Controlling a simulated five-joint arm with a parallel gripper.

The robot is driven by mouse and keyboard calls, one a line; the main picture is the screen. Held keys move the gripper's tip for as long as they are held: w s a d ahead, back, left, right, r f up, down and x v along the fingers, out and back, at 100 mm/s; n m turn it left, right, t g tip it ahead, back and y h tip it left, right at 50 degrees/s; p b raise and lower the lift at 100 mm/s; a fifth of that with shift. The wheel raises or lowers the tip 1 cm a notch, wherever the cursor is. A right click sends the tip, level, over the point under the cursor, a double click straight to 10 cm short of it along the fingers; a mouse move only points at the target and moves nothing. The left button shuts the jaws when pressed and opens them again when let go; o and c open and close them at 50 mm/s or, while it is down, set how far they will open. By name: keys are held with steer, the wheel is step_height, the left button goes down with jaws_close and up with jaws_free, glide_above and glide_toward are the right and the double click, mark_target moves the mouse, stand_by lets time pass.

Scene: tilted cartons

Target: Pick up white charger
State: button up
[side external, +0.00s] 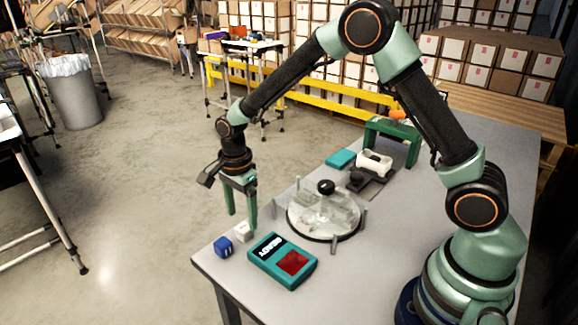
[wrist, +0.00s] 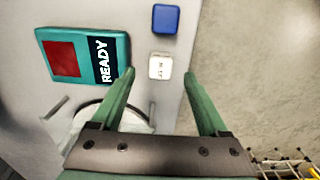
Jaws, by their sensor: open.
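The white charger (side external: 243,232) is a small white block near the table's front left corner. In the wrist view the white charger (wrist: 160,67) shows dark marks on its top and lies between the lines of my two fingertips. My gripper (side external: 241,220) is open and points down, with its green fingers close to the charger in the side view. In the wrist view my gripper (wrist: 159,73) has nothing held between its fingers. I cannot tell how far the fingertips are above the charger.
A blue block (side external: 223,247) sits beside the charger, near the table edge. A teal box (side external: 275,270) with a red panel and "READY" label lies close by. A round clear-topped dish (side external: 300,224) with a black knob and upright posts stands behind. A green stand (side external: 412,146) is farther back.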

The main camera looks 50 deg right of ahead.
mark_target(244, 226)
steer(key=shift+d+f, duration=0.15)
steer(key=shift+f, duration=2.45)
jaws_close()
